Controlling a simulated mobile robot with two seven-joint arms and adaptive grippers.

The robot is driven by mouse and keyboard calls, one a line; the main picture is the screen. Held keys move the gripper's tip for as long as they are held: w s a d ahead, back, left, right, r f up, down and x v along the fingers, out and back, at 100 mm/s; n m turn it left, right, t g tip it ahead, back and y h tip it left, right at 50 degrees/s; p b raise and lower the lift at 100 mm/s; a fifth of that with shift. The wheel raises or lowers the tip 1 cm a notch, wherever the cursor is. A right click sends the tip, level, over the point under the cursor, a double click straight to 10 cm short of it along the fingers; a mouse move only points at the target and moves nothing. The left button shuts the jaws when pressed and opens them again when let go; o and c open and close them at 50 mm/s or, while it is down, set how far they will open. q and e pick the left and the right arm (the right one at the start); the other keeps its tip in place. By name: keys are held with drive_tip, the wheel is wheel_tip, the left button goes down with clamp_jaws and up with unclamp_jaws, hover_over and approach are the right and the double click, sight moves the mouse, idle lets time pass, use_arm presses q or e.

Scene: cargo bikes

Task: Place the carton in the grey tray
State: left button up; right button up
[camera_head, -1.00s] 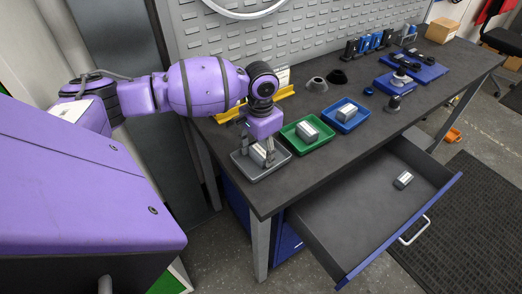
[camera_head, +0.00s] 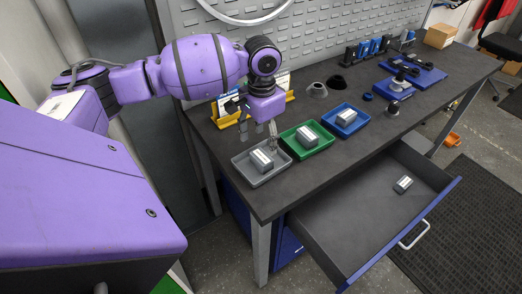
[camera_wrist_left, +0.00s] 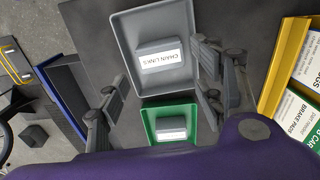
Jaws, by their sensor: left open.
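The grey tray (camera_head: 246,175) stands at the near left corner of the workbench. A grey carton with a white label (camera_head: 262,160) lies inside it. In the left wrist view the carton (camera_wrist_left: 160,59) reads "CHAIN LINKS", and the grey tray's rim (camera_wrist_left: 118,28) surrounds it. My left gripper (camera_head: 258,130) is open and empty above the tray, apart from the carton. Its two spread fingers also show in the left wrist view (camera_wrist_left: 158,80). My right gripper is out of view.
A green tray (camera_head: 296,153) and a blue tray (camera_head: 345,132) stand to the right, each with a similar carton. The open drawer (camera_head: 345,230) holds another carton (camera_head: 403,184). A yellow holder with leaflets (camera_head: 222,119) stands behind the gripper.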

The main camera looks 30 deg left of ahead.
sight(262, 156)
use_arm(q)
wheel_tip(262, 156, up, 5)
drive_tip(key=shift+f, duration=0.2)
idle(0.5)
